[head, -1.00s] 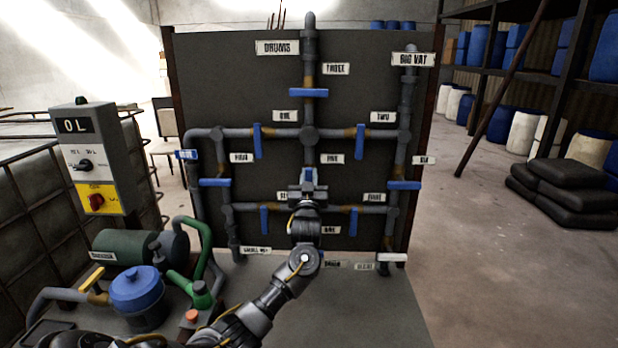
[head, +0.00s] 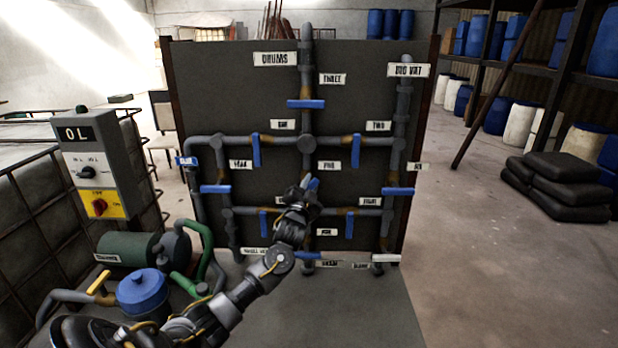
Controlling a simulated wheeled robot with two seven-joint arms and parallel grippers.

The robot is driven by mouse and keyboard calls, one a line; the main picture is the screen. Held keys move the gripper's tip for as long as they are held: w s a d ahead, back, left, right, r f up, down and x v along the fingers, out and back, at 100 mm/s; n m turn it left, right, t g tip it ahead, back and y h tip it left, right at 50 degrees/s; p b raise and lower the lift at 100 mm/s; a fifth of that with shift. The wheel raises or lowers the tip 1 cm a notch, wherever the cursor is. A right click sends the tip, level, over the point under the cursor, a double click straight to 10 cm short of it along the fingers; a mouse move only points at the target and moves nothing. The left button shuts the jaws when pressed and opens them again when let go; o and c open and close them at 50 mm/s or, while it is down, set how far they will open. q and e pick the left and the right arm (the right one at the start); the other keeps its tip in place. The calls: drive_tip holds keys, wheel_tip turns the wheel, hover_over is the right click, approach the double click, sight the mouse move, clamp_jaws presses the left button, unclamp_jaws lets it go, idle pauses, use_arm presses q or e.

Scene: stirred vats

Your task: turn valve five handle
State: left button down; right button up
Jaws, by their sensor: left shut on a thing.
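The valve board (head: 270,85) stands ahead with grey pipes and several blue handles. The label reading FIVE (head: 328,165) is at the middle of the board. Just below and left of it is the blue valve five handle (head: 313,183), of which a short slanted part shows. My left gripper (head: 306,190) is shut on this handle, and its jaws and wrist hide the rest of the handle and the valve body. My right gripper is not in view.
Neighbouring blue handles stand close by: one at the lower left (head: 264,222), one at the lower right (head: 350,223), and valve three's (head: 306,104) above. A control box (head: 92,165) and a green motor (head: 128,248) are at the left.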

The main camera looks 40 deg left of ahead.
use_arm(q)
drive_tip(key=shift+w+d+f+m+g+h+p, duration=0.15)
drive_tip(key=shift+m+g+h+p, duration=0.3)
drive_tip(key=shift+m+p, duration=0.95)
drive_tip(key=shift+s+f+m+g+h+p, duration=0.1)
drive_tip(key=shift+f+m+g+h+p, duration=0.4)
drive_tip(key=shift+m, duration=1.55)
drive_tip(key=shift+w+d+r+m+g+h+p, duration=0.15)
drive_tip(key=shift+m+h+p, duration=0.6)
drive_tip(key=shift+m+p, duration=0.75)
drive_tip(key=shift+a+f+m+b, duration=0.1)
drive_tip(key=shift+f+m+b, duration=0.05)
drive_tip(key=shift+m+b, duration=0.2)
drive_tip(key=c, duration=1.3)
unclamp_jaws()
drive_tip(key=shift+s, duration=0.1)
